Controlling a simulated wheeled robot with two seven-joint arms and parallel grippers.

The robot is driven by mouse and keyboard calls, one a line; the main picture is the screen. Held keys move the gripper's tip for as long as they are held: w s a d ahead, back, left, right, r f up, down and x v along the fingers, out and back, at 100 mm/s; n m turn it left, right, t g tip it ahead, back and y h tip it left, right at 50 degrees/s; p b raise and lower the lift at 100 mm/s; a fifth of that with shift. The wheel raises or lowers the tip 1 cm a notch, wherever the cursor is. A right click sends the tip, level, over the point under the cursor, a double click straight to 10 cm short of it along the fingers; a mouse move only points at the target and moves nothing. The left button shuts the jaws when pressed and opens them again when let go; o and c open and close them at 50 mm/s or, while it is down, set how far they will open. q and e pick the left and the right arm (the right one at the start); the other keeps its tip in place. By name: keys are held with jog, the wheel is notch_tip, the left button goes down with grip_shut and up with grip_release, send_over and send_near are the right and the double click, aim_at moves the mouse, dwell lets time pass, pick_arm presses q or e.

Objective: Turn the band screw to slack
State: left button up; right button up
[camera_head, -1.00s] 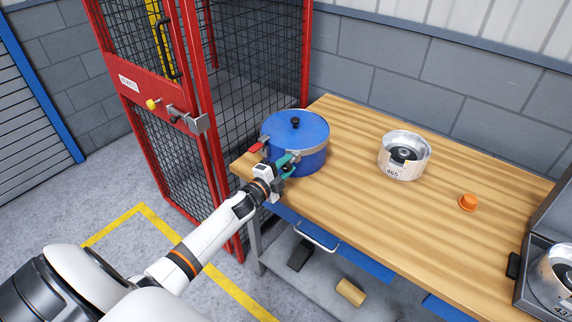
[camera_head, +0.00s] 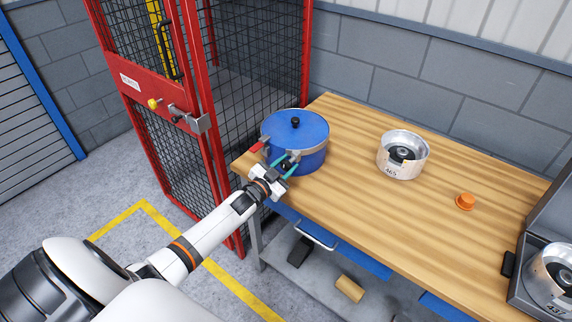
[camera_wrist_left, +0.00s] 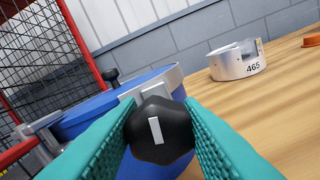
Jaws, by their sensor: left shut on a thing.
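The blue drum (camera_head: 308,153) with a blue lid and a metal band round its rim stands at the table's near left corner. The band screw (camera_wrist_left: 160,130) has a black faceted knob with a white bar mark, which looks nearly upright in the left wrist view. My left gripper (camera_head: 284,163) has its teal fingers on both sides of this knob and is shut on it. A red lever (camera_head: 256,147) sits at the left of the band; it also shows in the left wrist view (camera_wrist_left: 18,152). My right gripper is not in view.
A metal housing marked 465 (camera_head: 401,156) and an orange cap (camera_head: 465,201) stand on the wooden table (camera_head: 370,205). A grey case (camera_head: 525,275) with another housing is at the right. A red mesh cage (camera_head: 190,120) rises close behind the drum's left.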

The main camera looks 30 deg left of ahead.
pick_arm(q)
jog(key=shift+n, duration=1.1)
jog(key=shift+f, duration=0.1)
jog(key=o, duration=1)
jog(key=shift+s+a+b, duration=0.15)
jog(key=shift+s+b, duration=0.2)
jog(key=shift+s, duration=1.65)
jog(key=shift+s+a+b, duration=0.2)
jog(key=shift+s+b, duration=0.2)
jog(key=shift+s, duration=1.65)
jog(key=shift+s+a+b, duration=0.15)
jog(key=shift+s+b, duration=0.2)
jog(key=shift+s, duration=1.65)
